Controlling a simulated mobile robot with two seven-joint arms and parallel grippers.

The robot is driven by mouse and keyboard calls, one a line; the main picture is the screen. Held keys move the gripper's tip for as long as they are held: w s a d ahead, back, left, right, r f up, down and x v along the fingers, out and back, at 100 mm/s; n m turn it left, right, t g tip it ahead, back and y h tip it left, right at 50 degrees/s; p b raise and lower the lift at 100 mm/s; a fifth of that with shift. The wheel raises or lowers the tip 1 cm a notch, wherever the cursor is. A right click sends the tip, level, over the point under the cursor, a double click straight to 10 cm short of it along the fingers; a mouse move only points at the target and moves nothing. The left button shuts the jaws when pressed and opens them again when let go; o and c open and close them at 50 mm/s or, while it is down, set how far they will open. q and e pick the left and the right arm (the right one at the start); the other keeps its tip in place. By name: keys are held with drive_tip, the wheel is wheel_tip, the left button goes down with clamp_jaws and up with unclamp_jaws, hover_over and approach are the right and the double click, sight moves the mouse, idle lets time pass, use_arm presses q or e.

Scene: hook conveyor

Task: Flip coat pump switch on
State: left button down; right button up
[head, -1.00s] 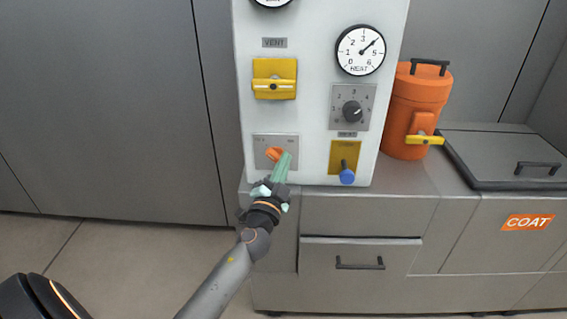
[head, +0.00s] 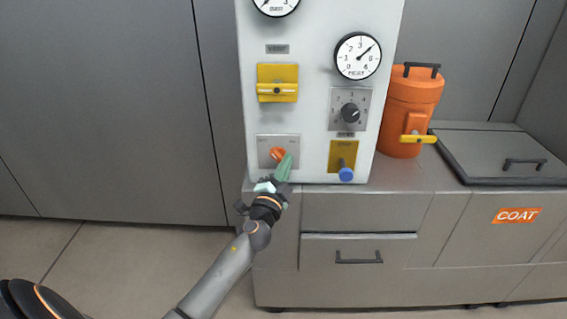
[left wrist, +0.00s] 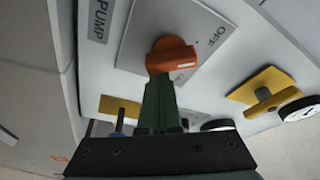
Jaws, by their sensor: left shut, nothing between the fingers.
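The coat pump switch is an orange rotary knob (head: 277,153) on a grey plate (head: 264,142) at the lower left of the white control panel. In the left wrist view, the orange knob (left wrist: 170,52) has a short white mark at its right end. OFF is printed on its plate, and a PUMP label (left wrist: 100,18) stands beside it. My left gripper (head: 285,160) has its green fingers shut and empty, with the tips right at the knob. In the left wrist view, the fingertips (left wrist: 158,83) overlap the knob's lower edge; I cannot tell whether they touch. My right gripper is out of view.
Above the switch is a yellow VENT handle (head: 277,88). To the right are a black dial knob (head: 351,113) and a blue-tipped lever (head: 346,173). An orange canister (head: 408,112) stands on the grey counter, left of a lidded COAT unit (head: 500,158).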

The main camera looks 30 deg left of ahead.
use_arm(q)
drive_tip(key=shift+a+r+m+p, duration=0.1)
drive_tip(key=shift+m+p, duration=0.25)
drive_tip(key=shift+m, duration=0.05)
drive_tip(key=m+g+p, duration=0.1)
drive_tip(key=m+p, duration=0.2)
drive_tip(key=f+m+g+h+p, duration=0.1)
drive_tip(key=m+p, duration=0.1)
drive_tip(key=p, duration=0.1)
drive_tip(key=a+m+g+p, duration=0.1)
drive_tip(key=m+p, duration=0.2)
drive_tip(key=shift+s+f+m, duration=0.3)
drive_tip(key=shift+s+f, duration=0.1)
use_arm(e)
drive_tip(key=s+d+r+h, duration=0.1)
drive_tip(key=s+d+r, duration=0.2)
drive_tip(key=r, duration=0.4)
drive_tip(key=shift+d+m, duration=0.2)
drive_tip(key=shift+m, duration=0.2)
use_arm(q)
drive_tip(key=shift+s+a, duration=0.15)
drive_tip(key=shift+a, duration=0.35)
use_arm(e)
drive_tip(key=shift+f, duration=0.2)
use_arm(q)
drive_tip(key=shift+f, duration=0.1)
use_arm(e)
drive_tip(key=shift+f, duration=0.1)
